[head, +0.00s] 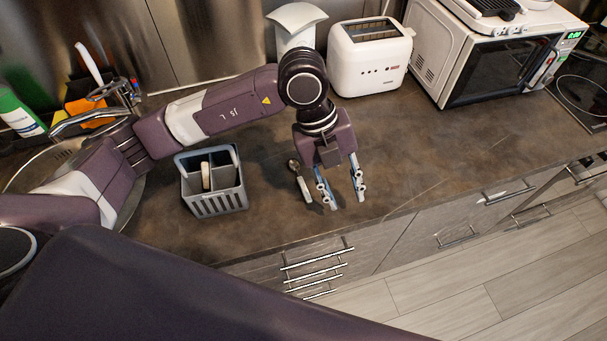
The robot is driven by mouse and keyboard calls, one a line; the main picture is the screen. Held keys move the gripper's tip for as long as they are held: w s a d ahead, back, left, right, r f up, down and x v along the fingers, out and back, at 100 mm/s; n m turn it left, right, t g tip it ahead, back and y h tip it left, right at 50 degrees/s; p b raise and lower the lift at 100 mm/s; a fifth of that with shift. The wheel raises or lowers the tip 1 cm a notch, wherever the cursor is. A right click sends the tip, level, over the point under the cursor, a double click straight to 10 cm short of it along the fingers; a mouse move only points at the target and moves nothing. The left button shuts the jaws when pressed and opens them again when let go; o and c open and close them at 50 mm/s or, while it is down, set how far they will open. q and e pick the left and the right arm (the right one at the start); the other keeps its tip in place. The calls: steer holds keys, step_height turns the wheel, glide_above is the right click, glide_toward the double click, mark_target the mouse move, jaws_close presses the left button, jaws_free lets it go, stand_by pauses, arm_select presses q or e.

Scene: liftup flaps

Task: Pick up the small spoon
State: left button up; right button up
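A small metal spoon (302,183) is on the brown countertop, its bowl toward the back and its lighter handle toward the front edge. My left gripper (342,197) points down over the counter just to the right of the spoon. Its two fingers are apart with nothing seen between them. The left finger is close beside the spoon handle; I cannot tell if they touch. My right gripper is not in view.
A grey cutlery basket (218,204) with a light object inside stands left of the spoon. A white toaster (369,62) and a microwave (493,66) stand behind. A sink with a faucet (88,117) is at left. The counter right of the gripper is clear.

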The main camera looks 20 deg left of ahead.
mark_target(303, 186)
arm_select(q)
steer(key=w+a+y, duration=0.1)
steer(key=a, duration=0.2)
steer(key=w+a+n+y, duration=0.1)
steer(key=w+a, duration=0.1)
steer(key=a, duration=0.1)
steer(key=w+a+n+t+y, duration=0.1)
steer(key=w+a+y, duration=0.1)
steer(key=a, duration=0.1)
steer(key=shift+a+f, duration=0.2)
steer(key=shift+f, duration=0.2)
steer(key=shift+a+f, duration=0.15)
steer(key=shift+a, duration=0.15)
steer(key=shift+s+f, duration=0.1)
steer(key=shift+f, duration=0.75)
steer(key=f+p, duration=0.1)
steer(key=f, duration=0.1)
steer(key=f+p, duration=0.1)
steer(key=f, duration=0.1)
steer(key=shift+w+f+p, duration=0.2)
steer(key=shift+f+p, duration=0.05)
steer(key=shift+p, duration=0.05)
steer(key=shift+f, duration=0.55)
jaws_close()
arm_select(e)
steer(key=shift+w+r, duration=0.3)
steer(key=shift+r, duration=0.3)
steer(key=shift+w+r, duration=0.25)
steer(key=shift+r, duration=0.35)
